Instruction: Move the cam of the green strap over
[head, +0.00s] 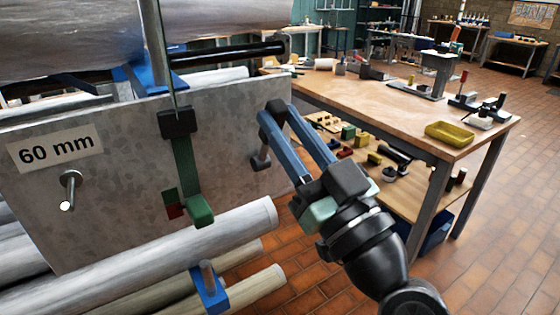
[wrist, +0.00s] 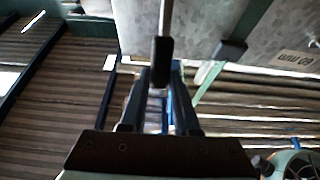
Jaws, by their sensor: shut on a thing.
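The green strap (head: 187,165) hangs down the face of the grey plate. Its upper end is at a dark block (head: 178,122), and a green piece (head: 201,211) and a dark red piece (head: 172,203) sit at its lower end. The strap also shows in the wrist view (wrist: 213,87). My gripper (head: 274,112) has blue fingers and is at the plate's right edge, right of the strap and apart from it. In the wrist view a metal rod with a black grip (wrist: 161,62) lies between my fingertips, which are shut on it. I cannot tell whether it belongs to the cam.
The grey plate (head: 110,130) carries a "60 mm" label (head: 55,147) and a metal peg (head: 70,185). Pale pipes (head: 220,238) lie below it, with a blue bracket (head: 209,290). A wooden workbench (head: 370,95) stands right, its lower shelf holding small parts. Tiled floor is clear at lower right.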

